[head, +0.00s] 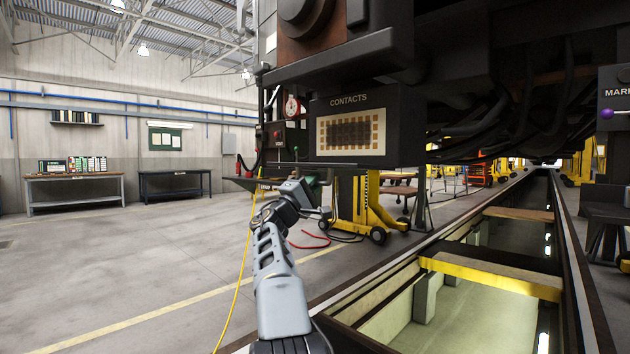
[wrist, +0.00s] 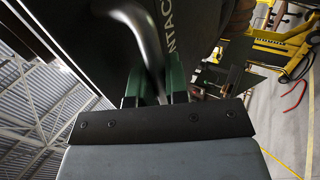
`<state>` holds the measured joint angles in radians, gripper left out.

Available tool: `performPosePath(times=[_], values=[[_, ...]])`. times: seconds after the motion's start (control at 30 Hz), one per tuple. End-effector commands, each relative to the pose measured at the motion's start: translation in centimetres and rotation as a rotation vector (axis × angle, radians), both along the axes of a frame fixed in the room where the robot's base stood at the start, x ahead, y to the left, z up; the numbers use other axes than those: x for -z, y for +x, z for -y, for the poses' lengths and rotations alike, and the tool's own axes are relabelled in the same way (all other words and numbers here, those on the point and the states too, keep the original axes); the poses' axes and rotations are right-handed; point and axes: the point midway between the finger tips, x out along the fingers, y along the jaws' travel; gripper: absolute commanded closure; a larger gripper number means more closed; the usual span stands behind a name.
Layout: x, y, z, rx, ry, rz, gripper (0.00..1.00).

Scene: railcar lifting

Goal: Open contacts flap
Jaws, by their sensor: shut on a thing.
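The black contacts box (head: 396,118), lettered "CONTACTS", hangs under the railcar in the head view. Its front shows a cream panel (head: 323,150) with rows of small brown-gold squares. My gripper (head: 318,187) is just below the box's lower left. In the wrist view a dark surface (wrist: 100,55) with the letters "NTAC" fills the upper middle. A grey metal bar, a handle (wrist: 148,40), comes down in front of it. The green fingers of my gripper (wrist: 158,88) are shut on this handle. I cannot tell from the head view where the handle joins the flap.
A yellow lifting jack (head: 363,205) stands behind the gripper. A yellow cable (head: 243,265) hangs to the floor, and a red hose (head: 310,240) lies there. The open pit (head: 470,308) with a yellow-edged crosspiece is at right. The floor at left is clear up to the workbenches (head: 75,190).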

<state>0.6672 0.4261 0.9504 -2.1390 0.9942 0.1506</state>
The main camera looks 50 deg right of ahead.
Motion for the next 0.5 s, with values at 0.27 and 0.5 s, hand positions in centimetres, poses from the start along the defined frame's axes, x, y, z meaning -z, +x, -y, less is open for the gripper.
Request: performPosePath(times=[0.27,0.5], values=[[0.55,0.36,-0.12,-0.001,-0.002,0.001,1.0],[0.52,0.55,-0.31,-0.006,-0.002,0.002,1.0]])
